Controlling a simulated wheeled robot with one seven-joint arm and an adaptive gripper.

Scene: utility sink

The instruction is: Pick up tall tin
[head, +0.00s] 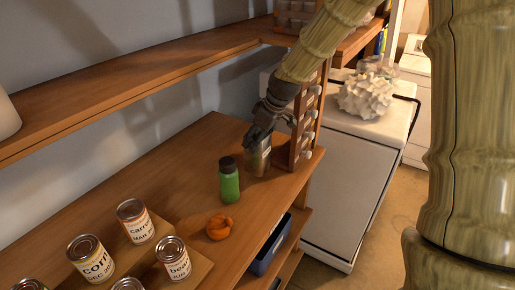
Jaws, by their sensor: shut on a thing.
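The tall tin (257,159) stands on the wooden counter near its far right end, close to the wooden rack. It looks upright, and its top is partly hidden by my gripper. My gripper (257,140) comes down from above and is shut on the tin's upper part. I cannot tell whether the tin's base touches the counter.
A green bottle (229,181) with a dark cap stands just left of the tin. An orange pumpkin-like object (219,227) and several labelled cans (134,222) are nearer. A wooden rack (305,120) is close on the right. A shelf (130,75) runs above.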

